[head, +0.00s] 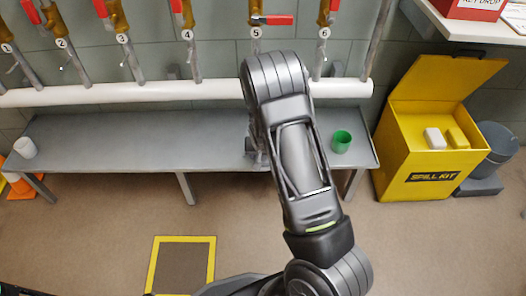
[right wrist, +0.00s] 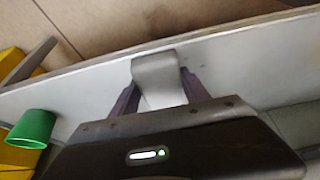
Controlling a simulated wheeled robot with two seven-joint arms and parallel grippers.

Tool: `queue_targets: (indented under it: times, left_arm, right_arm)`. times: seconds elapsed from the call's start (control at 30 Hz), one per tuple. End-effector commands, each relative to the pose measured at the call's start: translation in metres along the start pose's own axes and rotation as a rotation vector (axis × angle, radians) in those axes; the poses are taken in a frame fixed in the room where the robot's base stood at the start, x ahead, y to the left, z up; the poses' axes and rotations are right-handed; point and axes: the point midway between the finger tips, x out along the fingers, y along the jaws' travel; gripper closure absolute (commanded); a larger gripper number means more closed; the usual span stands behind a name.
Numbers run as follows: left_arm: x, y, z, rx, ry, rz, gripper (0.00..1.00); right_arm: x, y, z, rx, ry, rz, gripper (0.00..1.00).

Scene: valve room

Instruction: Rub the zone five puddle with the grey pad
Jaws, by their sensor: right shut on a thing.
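My right gripper (right wrist: 160,92) is shut on the grey pad (right wrist: 155,68), which sticks out beyond the fingers in the right wrist view. The pad is over or against the long grey bench (right wrist: 265,75); I cannot tell if it touches. In the head view my right arm reaches across the bench below the valve marked 5 (head: 256,32), and the gripper (head: 256,155) is mostly hidden behind the arm. I can make out no puddle; the bench under the arm is hidden. My left gripper is not in view.
A green cup (head: 341,141) stands on the bench right of my arm, and a white cup (head: 25,147) at the left end. The open yellow spill kit box (head: 425,165) holds a white and a yellow block. A white pipe (head: 150,94) runs behind the bench.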

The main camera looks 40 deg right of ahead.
Motion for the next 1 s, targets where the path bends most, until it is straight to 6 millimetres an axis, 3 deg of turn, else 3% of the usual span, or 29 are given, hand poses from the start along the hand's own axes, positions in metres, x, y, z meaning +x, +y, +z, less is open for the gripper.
queue_targets:
  times: [0.03,0.23,0.73,1.0]
  left_arm:
    - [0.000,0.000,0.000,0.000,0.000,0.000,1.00]
    - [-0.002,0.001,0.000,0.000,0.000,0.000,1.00]
    - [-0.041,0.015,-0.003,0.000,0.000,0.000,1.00]
    - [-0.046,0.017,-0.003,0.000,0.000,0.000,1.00]
  right_arm:
    - [0.001,0.001,0.010,0.001,-0.023,0.006,1.00]
    - [-0.001,0.001,0.010,0.001,-0.026,0.006,1.00]
    - [-0.048,0.001,-0.013,0.000,-0.019,0.005,1.00]
    - [-0.055,0.001,-0.018,0.000,-0.016,0.004,1.00]
